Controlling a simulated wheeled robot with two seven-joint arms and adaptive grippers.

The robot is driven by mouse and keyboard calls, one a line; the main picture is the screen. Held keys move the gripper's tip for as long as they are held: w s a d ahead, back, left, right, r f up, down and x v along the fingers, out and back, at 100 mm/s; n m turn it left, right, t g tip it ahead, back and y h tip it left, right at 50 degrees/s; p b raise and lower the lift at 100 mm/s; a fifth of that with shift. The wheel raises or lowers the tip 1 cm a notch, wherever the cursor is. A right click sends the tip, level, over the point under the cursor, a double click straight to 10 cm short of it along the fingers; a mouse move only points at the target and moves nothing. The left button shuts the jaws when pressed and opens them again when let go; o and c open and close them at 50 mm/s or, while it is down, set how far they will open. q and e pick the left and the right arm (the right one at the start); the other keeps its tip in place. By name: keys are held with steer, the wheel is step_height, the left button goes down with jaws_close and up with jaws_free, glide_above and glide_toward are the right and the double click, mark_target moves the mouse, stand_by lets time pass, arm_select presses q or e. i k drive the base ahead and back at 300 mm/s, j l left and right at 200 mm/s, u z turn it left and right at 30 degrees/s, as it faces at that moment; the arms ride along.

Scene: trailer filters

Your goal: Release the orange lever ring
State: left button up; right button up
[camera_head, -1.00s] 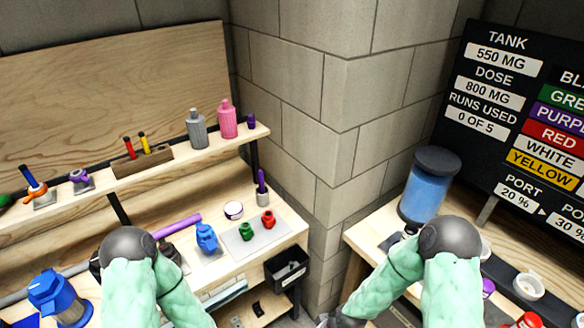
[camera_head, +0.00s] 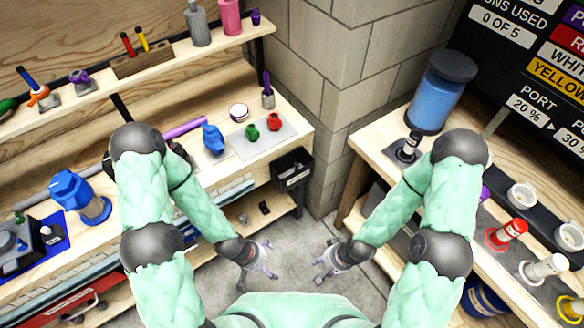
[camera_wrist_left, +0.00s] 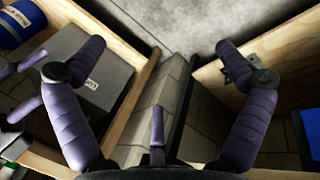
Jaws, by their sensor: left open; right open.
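An orange ring-like piece (camera_head: 38,96) with a blue handle sits on a small grey plate on the upper left shelf. It looks like the lever ring, but it is too small to show any detail of how it is held. My left gripper (camera_head: 268,262) is open and empty over the floor, far to the right of the orange piece and lower in the picture. In the left wrist view the fingers of my left gripper (camera_wrist_left: 158,62) are spread with nothing between them. My right gripper (camera_head: 322,264) is open and empty, facing the left one across a gap.
The upper shelf (camera_head: 205,58) also holds a purple piece (camera_head: 79,80), a wooden marker block (camera_head: 143,62) and bottles. A right bench (camera_head: 375,145) holds a blue tank (camera_head: 440,92). Grey floor lies between.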

mark_target(35, 97)
steer(key=u, duration=1.7)
